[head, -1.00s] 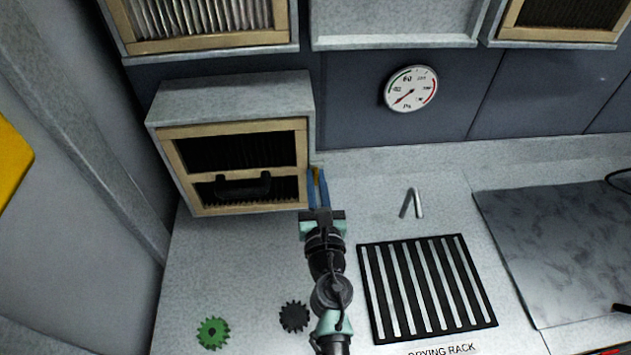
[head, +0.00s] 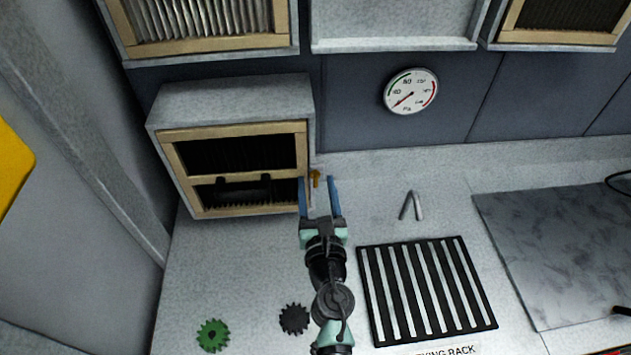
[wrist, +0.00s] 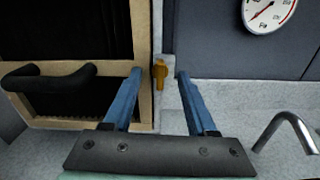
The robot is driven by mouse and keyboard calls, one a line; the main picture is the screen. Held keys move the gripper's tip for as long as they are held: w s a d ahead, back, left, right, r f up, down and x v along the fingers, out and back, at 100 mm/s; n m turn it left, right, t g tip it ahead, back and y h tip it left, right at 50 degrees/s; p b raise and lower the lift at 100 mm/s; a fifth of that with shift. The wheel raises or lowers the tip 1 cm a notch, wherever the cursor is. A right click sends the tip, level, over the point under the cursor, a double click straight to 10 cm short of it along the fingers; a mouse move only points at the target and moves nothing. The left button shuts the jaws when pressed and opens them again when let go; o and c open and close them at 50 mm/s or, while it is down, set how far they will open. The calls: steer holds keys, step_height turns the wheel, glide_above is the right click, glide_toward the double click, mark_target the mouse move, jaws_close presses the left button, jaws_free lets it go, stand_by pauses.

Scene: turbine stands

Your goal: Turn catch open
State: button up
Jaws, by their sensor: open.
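The catch (head: 315,179) is a small orange-brown lever on the right edge of the grey filter housing (head: 230,99). In the wrist view the catch (wrist: 160,74) hangs roughly upright, its long part pointing down. My gripper (head: 318,180) is open, with blue fingers spread to either side of the catch. In the wrist view my gripper (wrist: 157,74) shows a gap between each finger and the catch, and nothing is held. The wood-framed filter (head: 236,165) with a black handle (wrist: 48,84) sits in the housing, left of the catch.
A drying rack (head: 425,290) lies on the counter right of my arm. A bent metal rod (head: 411,206) stands behind it. A green gear (head: 213,335) and a dark gear (head: 294,319) lie at the front left. A gauge (head: 410,91) is on the back wall.

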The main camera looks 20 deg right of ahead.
mark_target(316, 183)
steer(key=shift+v, duration=2)
